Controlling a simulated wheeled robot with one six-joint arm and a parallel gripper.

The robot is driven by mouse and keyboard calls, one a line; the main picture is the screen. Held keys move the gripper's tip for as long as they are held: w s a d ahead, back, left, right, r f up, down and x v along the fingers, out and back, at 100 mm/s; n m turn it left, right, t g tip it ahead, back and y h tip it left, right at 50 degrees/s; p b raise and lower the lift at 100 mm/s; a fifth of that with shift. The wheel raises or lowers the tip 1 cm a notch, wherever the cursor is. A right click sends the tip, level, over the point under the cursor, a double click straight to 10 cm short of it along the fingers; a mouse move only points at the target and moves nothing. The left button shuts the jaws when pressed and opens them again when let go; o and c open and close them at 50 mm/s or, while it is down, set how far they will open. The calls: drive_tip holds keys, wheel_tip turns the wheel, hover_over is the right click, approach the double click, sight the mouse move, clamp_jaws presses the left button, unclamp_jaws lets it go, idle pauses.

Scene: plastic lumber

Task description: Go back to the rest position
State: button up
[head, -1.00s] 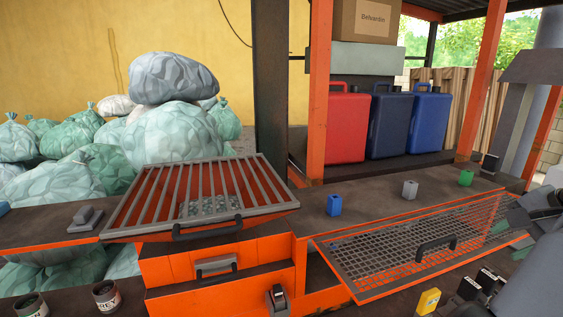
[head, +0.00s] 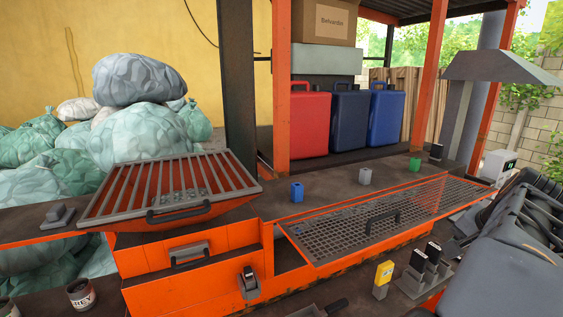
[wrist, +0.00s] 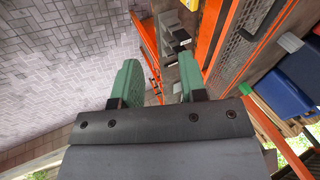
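In the wrist view my gripper (wrist: 158,78) shows its two green fingers spread apart, with nothing between them. Past the fingers the view holds grey paving (wrist: 60,60) and the orange bench parts, all well away from the fingertips. In the head view my arm (head: 515,235) fills the lower right corner as grey and black links. My fingertips cannot be made out there.
The orange workbench carries a slatted grate (head: 170,190), a mesh lid (head: 385,225) and small blue (head: 297,192), grey (head: 365,176) and green (head: 415,165) blocks. A yellow block (head: 384,272) stands near my arm. Red and blue cases (head: 385,118) stand behind.

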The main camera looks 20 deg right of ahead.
drive_tip(key=w+a+f+n+b, duration=0.1)
drive_tip(key=w+a+f+n, duration=0.3)
drive_tip(key=a+f, duration=0.3)
drive_tip(key=w+a+f+n, duration=0.3)
drive_tip(key=a+f+n, duration=0.2)
drive_tip(key=a, duration=0.5)
drive_tip(key=a+f+n+y+b, duration=0.1)
drive_tip(key=a+f+n, duration=0.2)
drive_tip(key=a+n, duration=0.4)
drive_tip(key=a, duration=0.7)
drive_tip(key=shift+s+a, duration=0.15)
drive_tip(key=shift+a, duration=0.1)
drive_tip(key=shift+d, duration=0.15)
